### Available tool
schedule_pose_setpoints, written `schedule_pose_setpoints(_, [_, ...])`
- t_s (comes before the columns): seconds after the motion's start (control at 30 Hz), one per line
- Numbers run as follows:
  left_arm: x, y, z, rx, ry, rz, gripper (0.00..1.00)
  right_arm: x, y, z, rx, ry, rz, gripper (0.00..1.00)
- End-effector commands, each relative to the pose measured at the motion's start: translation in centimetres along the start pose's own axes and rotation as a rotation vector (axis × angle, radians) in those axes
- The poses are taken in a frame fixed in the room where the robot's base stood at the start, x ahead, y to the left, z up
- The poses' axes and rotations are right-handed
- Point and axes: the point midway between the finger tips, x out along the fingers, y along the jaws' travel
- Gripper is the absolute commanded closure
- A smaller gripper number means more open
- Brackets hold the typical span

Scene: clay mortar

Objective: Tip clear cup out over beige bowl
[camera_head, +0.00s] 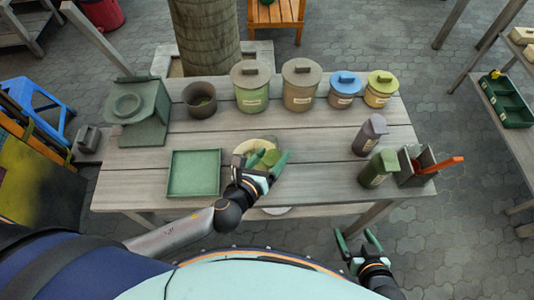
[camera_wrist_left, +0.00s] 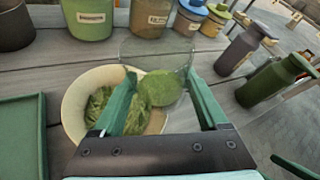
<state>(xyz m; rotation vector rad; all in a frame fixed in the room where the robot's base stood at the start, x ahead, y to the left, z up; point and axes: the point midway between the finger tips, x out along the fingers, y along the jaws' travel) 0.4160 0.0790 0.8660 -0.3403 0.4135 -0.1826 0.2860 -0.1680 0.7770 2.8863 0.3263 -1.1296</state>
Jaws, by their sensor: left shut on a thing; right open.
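My left gripper (camera_head: 270,160) is shut on the clear cup (camera_wrist_left: 152,52), with one finger on each side of it. The cup holds green material, seen as a round patch low in the cup. The beige bowl (camera_wrist_left: 72,104) is on the table just beyond the gripper, with loose green material inside. The cup overlaps the bowl's right part in the left wrist view; its exact tilt is hard to tell. In the head view the bowl (camera_head: 239,149) is partly hidden by the gripper. My right gripper (camera_head: 357,236) is open and empty, off the table's front edge.
A green tray (camera_head: 194,194) lies left of the bowl. A dark pot (camera_head: 200,112) and several lidded canisters (camera_head: 301,101) line the back. Two bottles (camera_head: 378,168) and a holder with an orange-handled tool (camera_head: 417,179) stand at the right. The table between bowl and bottles is clear.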

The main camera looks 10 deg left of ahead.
Motion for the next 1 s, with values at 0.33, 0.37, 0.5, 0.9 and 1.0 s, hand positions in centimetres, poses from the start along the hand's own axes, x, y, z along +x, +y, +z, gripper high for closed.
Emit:
schedule_pose_setpoints(0.33, [0.0,-1.1,0.0,-0.422,0.003,-0.175,0.8,2.6,0.2,3.0,0.0,-0.002,0.0,0.13])
schedule_pose_setpoints(0.37, [0.0,-1.1,0.1,-0.445,0.003,-0.185,0.8,2.9,0.2,3.3,0.0,-0.002,0.0,0.13])
schedule_pose_setpoints(0.5, [-0.1,-1.4,0.2,-0.556,0.005,-0.23,0.8,4.0,0.3,4.5,0.0,-0.002,0.0,0.13])
schedule_pose_setpoints(0.9, [-0.4,-1.3,0.9,-0.952,0.01,-0.394,0.8,6.7,0.5,7.4,0.0,-0.002,0.0,0.13])
schedule_pose_setpoints(1.0, [-0.4,-1.3,1.0,-1.014,0.01,-0.42,0.8,7.0,0.6,7.8,0.001,-0.003,0.0,0.13])
